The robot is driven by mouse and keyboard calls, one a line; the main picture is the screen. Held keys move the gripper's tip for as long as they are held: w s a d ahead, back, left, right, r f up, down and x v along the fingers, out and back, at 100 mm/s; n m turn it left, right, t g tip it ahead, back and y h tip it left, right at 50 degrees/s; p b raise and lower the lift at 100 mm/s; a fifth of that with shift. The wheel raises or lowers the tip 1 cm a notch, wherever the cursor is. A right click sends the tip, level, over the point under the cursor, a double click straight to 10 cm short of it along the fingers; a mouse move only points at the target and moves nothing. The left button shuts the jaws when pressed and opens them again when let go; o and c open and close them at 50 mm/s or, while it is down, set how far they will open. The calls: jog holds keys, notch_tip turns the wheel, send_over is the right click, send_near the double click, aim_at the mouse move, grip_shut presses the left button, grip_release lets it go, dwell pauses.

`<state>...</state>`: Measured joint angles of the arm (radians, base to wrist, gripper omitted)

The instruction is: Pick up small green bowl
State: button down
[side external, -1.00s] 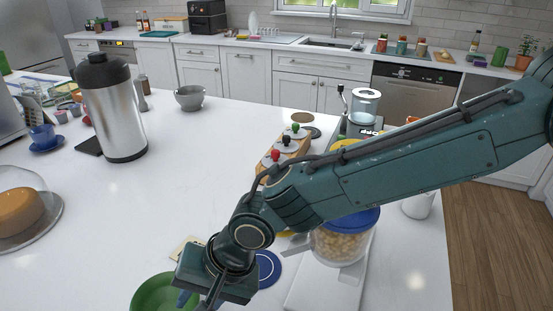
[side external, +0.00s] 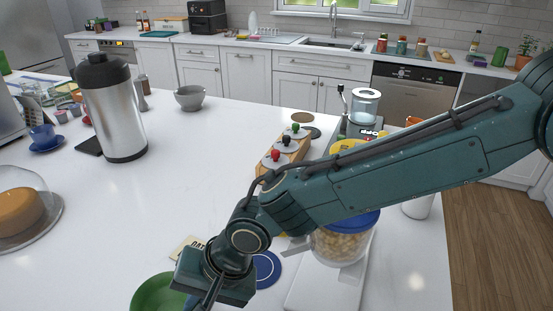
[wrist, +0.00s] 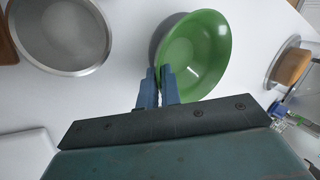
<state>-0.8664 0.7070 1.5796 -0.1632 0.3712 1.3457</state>
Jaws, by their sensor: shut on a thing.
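The small green bowl (wrist: 207,50) is in the upper middle of the wrist view. In the side external view only part of the green bowl (side external: 160,293) shows, at the bottom edge left of my wrist. My gripper (wrist: 161,72) has its two blue fingers on either side of the bowl's near rim, shut on it. In the side external view the fingers are mostly hidden behind my wrist and the frame's edge. The bowl looks upright; whether it touches the counter I cannot tell.
A metal sieve or pan (wrist: 62,35) lies left of the bowl in the wrist view. A cake under a glass dome (side external: 25,210) stands at the left. A steel dispenser (side external: 112,110), a blue-lidded jar (side external: 342,240) and a blue coaster (side external: 266,268) are also on the counter.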

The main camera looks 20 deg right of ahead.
jog(key=shift+r, duration=0.15)
notch_tip(320, 180, up, 20)
dwell(0.8)
jog(key=shift+w, duration=0.15)
dwell(0.4)
